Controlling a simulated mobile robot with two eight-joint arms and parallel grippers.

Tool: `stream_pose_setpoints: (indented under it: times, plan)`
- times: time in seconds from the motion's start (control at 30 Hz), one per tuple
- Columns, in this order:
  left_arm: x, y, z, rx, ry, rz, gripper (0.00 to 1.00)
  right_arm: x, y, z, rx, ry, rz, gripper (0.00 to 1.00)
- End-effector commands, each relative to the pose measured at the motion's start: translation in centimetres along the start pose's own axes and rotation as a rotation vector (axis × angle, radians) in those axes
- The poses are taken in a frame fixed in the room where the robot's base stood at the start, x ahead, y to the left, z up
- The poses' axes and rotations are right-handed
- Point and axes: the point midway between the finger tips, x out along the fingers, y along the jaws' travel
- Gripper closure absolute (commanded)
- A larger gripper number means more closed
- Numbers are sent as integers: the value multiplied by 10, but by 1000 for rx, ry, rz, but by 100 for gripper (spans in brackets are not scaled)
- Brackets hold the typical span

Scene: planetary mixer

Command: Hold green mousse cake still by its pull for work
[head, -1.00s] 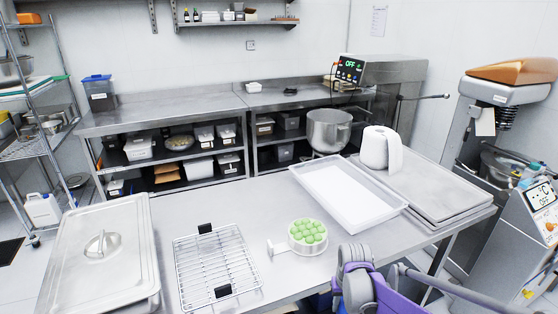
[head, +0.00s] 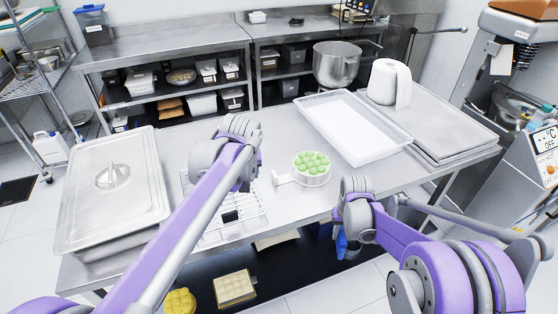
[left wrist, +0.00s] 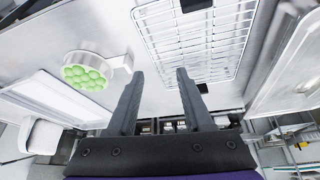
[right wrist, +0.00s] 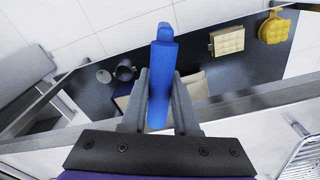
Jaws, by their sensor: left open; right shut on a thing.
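The green mousse cake (head: 311,163), round with green balls on top in a pale ring, sits on the steel table. Its pull (head: 284,178) sticks out to the left, with a flat end plate. In the left wrist view the cake (left wrist: 86,72) is left of the fingers, and the pull (left wrist: 121,62) points toward them. My left gripper (left wrist: 159,82) is open and empty, above the table between the pull and the wire rack. My right gripper (right wrist: 160,80) is shut on a blue handle-like thing (right wrist: 159,95), in front of the table's front edge.
A wire rack (head: 232,215) lies left of the cake, partly behind my left arm. A lidded steel pan (head: 115,190) is farther left. A white tray (head: 345,125) and paper roll (head: 388,80) stand behind right. A shelf below holds waffle-like blocks (head: 234,288).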

Motion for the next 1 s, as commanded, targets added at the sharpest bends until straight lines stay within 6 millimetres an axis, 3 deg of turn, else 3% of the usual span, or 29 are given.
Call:
stream_pose_setpoints:
  times: [0.2, 0.5, 0.83, 1.0]
  plan:
    - [43, 51, -43, -55, -20, -35, 49, 2, 0, 2, 0, -2, 0, 100]
    - [95, 101, -68, -120, -31, -76, 49, 3, 0, 3, 0, -4, 0, 100]
    - [122, 111, -71, -139, -33, -88, 49, 4, 0, 3, 0, -4, 0, 100]
    - [152, 109, -70, -139, -33, -88, 49, 3, 0, 3, 0, -4, 0, 100]
